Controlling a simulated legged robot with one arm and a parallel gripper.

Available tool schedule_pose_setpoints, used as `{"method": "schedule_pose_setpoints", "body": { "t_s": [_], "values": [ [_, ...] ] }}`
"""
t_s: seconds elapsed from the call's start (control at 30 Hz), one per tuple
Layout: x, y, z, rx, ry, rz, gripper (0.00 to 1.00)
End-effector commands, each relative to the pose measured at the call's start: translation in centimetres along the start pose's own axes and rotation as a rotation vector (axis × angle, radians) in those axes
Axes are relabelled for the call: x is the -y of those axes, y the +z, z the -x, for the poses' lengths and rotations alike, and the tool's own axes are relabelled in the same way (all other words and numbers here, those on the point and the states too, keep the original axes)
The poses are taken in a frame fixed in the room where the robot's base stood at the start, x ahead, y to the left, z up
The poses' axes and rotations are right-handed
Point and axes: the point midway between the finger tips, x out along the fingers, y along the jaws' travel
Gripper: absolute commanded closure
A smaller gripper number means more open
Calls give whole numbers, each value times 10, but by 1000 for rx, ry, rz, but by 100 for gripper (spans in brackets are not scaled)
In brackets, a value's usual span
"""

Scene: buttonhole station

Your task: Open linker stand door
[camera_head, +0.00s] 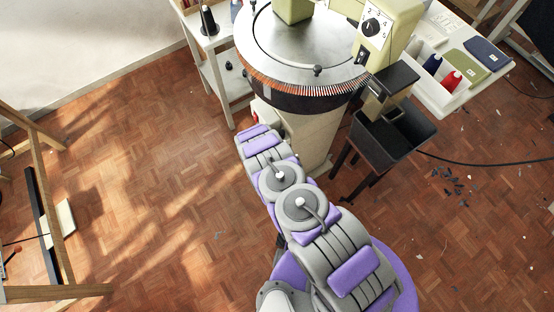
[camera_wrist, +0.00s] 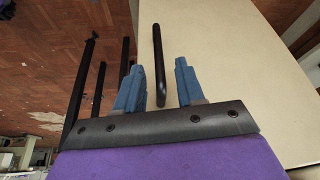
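The linker stand (camera_head: 308,138) is a cream column under the round metal dial machine. In the wrist view a cream panel (camera_wrist: 222,50), which looks like its door, fills the right side. A black bar handle (camera_wrist: 157,50) stands on this panel. My gripper (camera_wrist: 159,66) is open, with its two blue fingers apart. In the picture the handle's lower part lies between the fingers, with a gap on each side. How deep it sits between them I cannot tell. In the head view my fingers are hidden and my arm covers part of the stand.
A dark bin (camera_head: 392,135) on legs stands right of the stand. A white shelf cart (camera_head: 222,75) stands to its left. A wooden frame (camera_head: 50,200) is at far left. Dark scraps (camera_head: 455,185) and a cable lie on the parquet at right. The floor at left centre is clear.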

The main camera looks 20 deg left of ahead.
Motion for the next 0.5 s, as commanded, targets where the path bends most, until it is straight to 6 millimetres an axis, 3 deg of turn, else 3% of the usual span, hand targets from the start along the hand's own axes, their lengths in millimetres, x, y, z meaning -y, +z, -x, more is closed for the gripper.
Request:
{"method": "schedule_pose_setpoints", "body": {
  "t_s": [0.03,0.2,0.5],
  "values": [
    [-1,0,-12,0,2,-3,62],
    [0,0,-32,0,0,-2,62],
    [1,0,-44,0,-2,-1,62]
  ]
}}
